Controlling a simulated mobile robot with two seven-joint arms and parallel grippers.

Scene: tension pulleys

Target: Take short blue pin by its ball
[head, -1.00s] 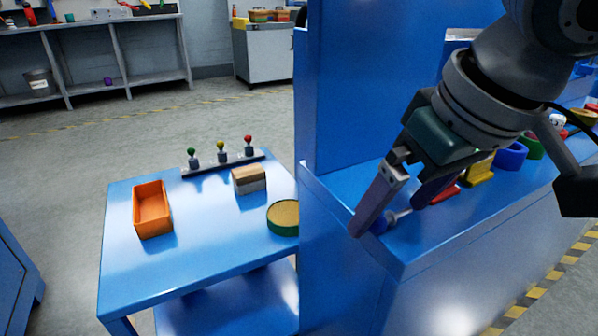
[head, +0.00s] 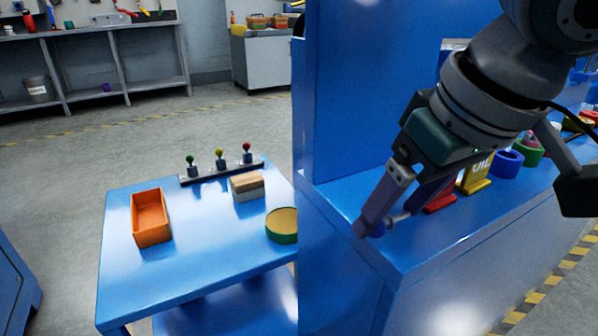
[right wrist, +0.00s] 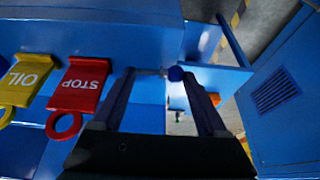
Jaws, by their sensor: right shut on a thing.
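The short blue pin has a blue ball (head: 378,230) and a pale grey shaft (head: 400,216). It is at the near left end of the blue bench top, between the fingers of my right gripper (head: 385,222). My right gripper (right wrist: 158,73) is shut on the pin. A finger partly hides the pin in the head view. I cannot tell whether the pin touches the bench. My left gripper is not in view.
A red STOP tag (right wrist: 79,86) and a yellow OIL tag (right wrist: 25,78) are beside the gripper. A blue ring (head: 507,164) is farther right. A tall blue panel (head: 375,85) stands behind. The left table holds an orange tray (head: 151,218) and a green-rimmed dish (head: 283,226).

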